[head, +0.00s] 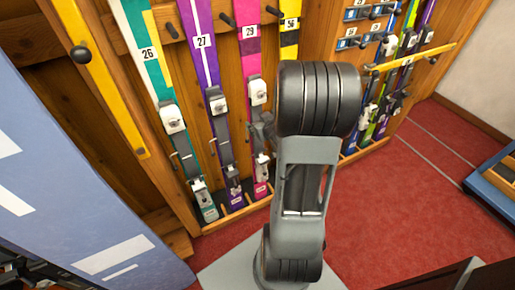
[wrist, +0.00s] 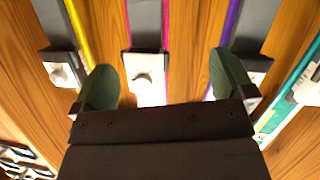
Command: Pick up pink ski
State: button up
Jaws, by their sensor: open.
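The pink ski (head: 246,50), labelled 29, stands upright in the wooden rack between the purple ski (head: 204,50) and the yellow ski (head: 289,42). In the wrist view its light binding (wrist: 144,72) lies ahead of my gripper (wrist: 165,82). My two dark green fingers are spread wide, one on each side of the pink ski, with nothing held between them. Whether they touch the ski cannot be told. In the head view my arm hides most of the gripper and part of the yellow ski.
A teal ski (head: 140,50) labelled 26 stands left of the purple one. Pegs separate the skis. More skis and bindings hang at the right of the rack. A blue panel (head: 60,190) fills the left foreground. Red carpet (head: 400,200) lies open at the right.

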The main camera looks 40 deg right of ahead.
jog(key=s+d+f+t+b, duration=0.2)
jog(key=f+b, duration=0.3)
jog(key=f, duration=0.3)
jog(key=s+d+f+t+b, duration=0.15)
jog(key=f+b, duration=0.25)
jog(key=f, duration=0.4)
jog(key=shift+m+t+y, duration=0.3)
jog(key=shift+m+t, duration=0.2)
jog(key=shift+t, duration=0.05)
jog(key=w+b, duration=0.1)
jog(key=w, duration=0.3)
jog(key=w+d+b, duration=0.1)
jog(key=w, duration=0.3)
jog(key=w+b, duration=0.2)
jog(key=w, duration=0.2)
jog(key=shift+d, duration=0.15)
jog(key=shift+w, duration=0.5)
jog(key=shift+c, duration=0.3)
jog(key=c, duration=1.6)
jog(key=shift+d+r, duration=0.1)
jog(key=shift+r, duration=0.1)
jog(key=shift+c, duration=0.4)
jog(key=shift+r, duration=0.1)
